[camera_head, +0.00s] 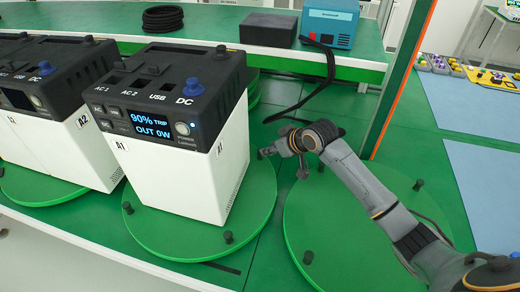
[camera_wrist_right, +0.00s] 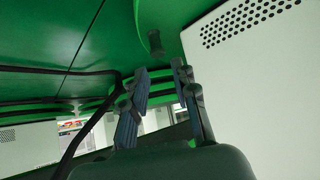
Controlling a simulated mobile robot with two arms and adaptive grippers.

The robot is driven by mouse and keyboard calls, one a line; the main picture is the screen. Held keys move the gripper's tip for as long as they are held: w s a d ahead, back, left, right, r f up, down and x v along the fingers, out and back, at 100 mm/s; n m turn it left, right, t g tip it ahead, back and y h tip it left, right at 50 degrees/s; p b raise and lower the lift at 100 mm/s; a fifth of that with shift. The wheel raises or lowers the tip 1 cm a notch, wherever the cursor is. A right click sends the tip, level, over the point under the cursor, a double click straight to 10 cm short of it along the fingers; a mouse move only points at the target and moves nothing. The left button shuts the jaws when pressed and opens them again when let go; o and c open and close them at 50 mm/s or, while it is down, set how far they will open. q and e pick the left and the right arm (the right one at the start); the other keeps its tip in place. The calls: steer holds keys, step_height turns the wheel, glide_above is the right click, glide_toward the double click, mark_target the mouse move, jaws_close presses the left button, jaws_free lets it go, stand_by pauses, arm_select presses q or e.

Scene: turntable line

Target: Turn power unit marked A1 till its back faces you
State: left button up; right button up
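The power unit marked A1 (camera_head: 172,150) has a white body and a dark top. Its display, reading 90% and OUT 0W, faces me. It stands upright on a green round turntable (camera_head: 180,232) with short black pegs, one at the front right (camera_head: 228,237). My right gripper (camera_head: 284,160) is beside the turntable's right edge, apart from the unit. In the wrist view its two fingers (camera_wrist_right: 160,75) are apart with nothing between them. A dark peg (camera_wrist_right: 155,42) shows beyond the fingertips, and a white perforated panel (camera_wrist_right: 250,70) is at the right. My left gripper is not in view.
Unit A2 (camera_head: 60,140) stands close on the left. An empty green turntable (camera_head: 300,215) lies under my right arm. A black cable (camera_head: 320,90) runs behind the gripper. A dark box (camera_head: 268,28), a blue device (camera_head: 330,22) and a coiled hose (camera_head: 163,18) are on the back shelf.

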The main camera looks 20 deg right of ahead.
mark_target(262, 160)
steer(key=x, duration=0.6)
steer(key=shift+w+f, duration=0.15)
steer(key=shift+w+a+f, duration=0.15)
steer(key=shift+w+f, duration=0.25)
steer(key=shift+f, duration=0.05)
steer(key=shift+w+f, duration=0.15)
steer(key=shift+f, duration=0.05)
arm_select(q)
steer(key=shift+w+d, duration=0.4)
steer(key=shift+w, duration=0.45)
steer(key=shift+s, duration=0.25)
arm_select(e)
jaws_close()
